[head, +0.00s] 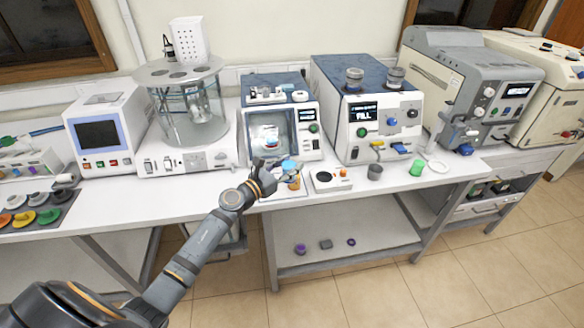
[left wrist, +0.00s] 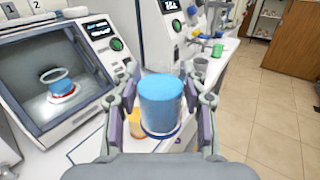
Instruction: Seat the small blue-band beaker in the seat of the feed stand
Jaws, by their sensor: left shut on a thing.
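My left gripper (head: 277,173) is over the front of the bench, in front of the windowed unit. In the left wrist view its two fingers (left wrist: 164,112) are shut on a clear beaker (left wrist: 162,103) with blue liquid and a dark blue band at its base. The beaker is upright and its blue also shows in the head view (head: 289,165). A small orange thing (head: 294,184) is below it, partly hidden; in the left wrist view it shows behind the left finger (left wrist: 134,124). I cannot tell which thing is the feed stand, and its seat is not clearly visible. My right gripper is not in view.
The windowed unit (head: 272,84) holds another beaker with a red band (left wrist: 63,90). A small white plate device (head: 328,179), a grey cup (head: 375,172) and a green cup (head: 417,168) stand to the right. The FILL unit (head: 367,145) is behind them.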

